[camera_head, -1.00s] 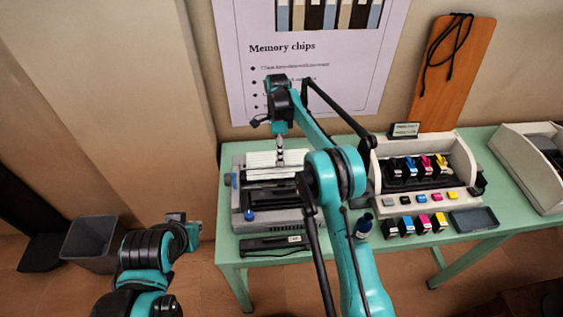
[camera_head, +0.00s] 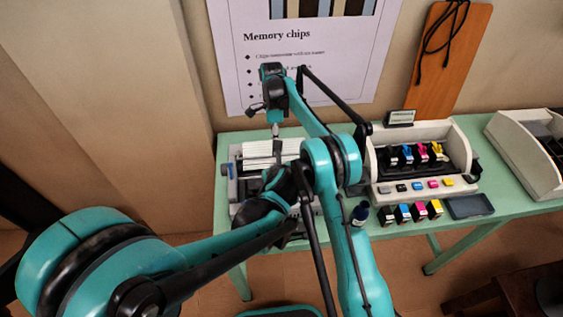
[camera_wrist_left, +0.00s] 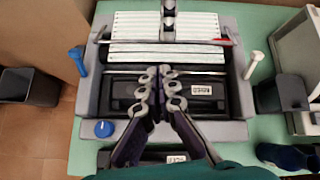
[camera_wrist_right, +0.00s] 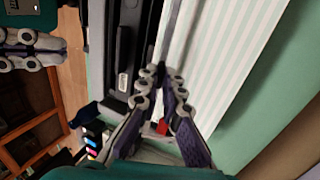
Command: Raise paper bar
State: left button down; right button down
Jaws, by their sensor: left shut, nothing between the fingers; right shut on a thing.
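The grey and white printer (camera_head: 235,190) sits on the green table. Its paper bar (camera_wrist_left: 195,42) is a thin bar with a red end, lying across the striped paper (camera_wrist_left: 120,25) in the left wrist view. My right gripper (camera_wrist_right: 163,82) is shut on the bar from above, near its middle; the fingers hide the held spot. The gripper also shows at the top of the left wrist view (camera_wrist_left: 168,25). My left gripper (camera_wrist_left: 158,78) is shut and empty, above the printer's dark front bay. In the head view my arms hide much of the printer.
An ink cartridge station (camera_head: 455,150) stands right of the printer, with loose cartridges (camera_head: 412,212) and a dark tray (camera_head: 470,206) before it. Printer knobs (camera_wrist_left: 104,128) and side levers (camera_wrist_left: 77,58) stick out.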

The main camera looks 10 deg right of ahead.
pick_arm(q)
jog(key=w+f+m, duration=0.1)
jog(key=w+f, duration=0.1)
jog(key=w+d+f, duration=0.1)
jog(key=w+f, duration=0.2)
jog(key=w+d+f+m, duration=0.1)
jog(key=w+f, duration=0.1)
jog(key=w, duration=0.1)
jog(key=shift+d+f+m, duration=0.25)
jog(key=shift+f+m, duration=0.05)
jog(key=shift+f, duration=0.1)
jog(key=shift+r, duration=0.1)
